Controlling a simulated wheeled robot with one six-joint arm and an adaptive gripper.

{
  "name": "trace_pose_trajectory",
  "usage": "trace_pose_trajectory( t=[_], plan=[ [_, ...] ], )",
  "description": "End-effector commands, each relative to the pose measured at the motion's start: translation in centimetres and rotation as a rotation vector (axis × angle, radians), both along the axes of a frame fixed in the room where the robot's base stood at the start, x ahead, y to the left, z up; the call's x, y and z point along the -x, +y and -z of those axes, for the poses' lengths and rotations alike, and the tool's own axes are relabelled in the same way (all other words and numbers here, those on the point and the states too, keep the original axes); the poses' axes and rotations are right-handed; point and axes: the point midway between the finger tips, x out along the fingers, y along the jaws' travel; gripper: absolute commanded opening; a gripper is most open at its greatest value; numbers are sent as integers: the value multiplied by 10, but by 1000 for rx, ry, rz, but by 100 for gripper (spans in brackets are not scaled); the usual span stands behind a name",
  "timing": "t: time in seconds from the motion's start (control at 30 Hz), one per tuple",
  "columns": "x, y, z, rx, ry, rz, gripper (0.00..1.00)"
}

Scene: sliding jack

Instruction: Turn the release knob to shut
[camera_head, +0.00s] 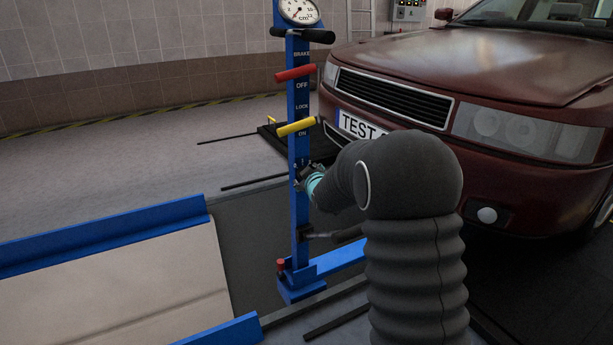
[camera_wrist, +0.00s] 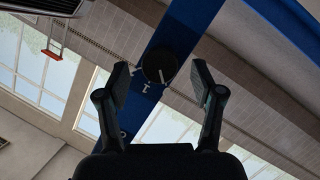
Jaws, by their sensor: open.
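The release knob (camera_wrist: 158,66) is round and black with a pale line on its face. It sits on the blue jack post (camera_wrist: 190,25), with white marks just below it in the wrist view. My gripper (camera_wrist: 161,76) is open, with one finger on each side of the knob and gaps visible between. I cannot tell how deep the fingers reach. In the head view my gripper (camera_head: 308,178) is at the blue post (camera_head: 301,205), below the yellow lever, and my arm comes from the right. The knob is largely hidden there.
Above my gripper the post carries a yellow lever (camera_head: 296,127), a red lever (camera_head: 295,74), a black handle (camera_head: 304,35) and a gauge (camera_head: 299,11). A dark red car (camera_head: 480,70) stands close on the right. A pit (camera_head: 262,235) lies behind the post.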

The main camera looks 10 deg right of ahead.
Motion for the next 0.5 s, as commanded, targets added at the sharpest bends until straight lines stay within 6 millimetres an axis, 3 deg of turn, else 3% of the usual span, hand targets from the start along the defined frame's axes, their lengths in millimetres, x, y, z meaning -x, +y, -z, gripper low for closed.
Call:
trace_pose_trajectory(
  t=[0.5],
  plan=[
    [84, -5, -27, 1, -3, 0, 67]
  ],
)
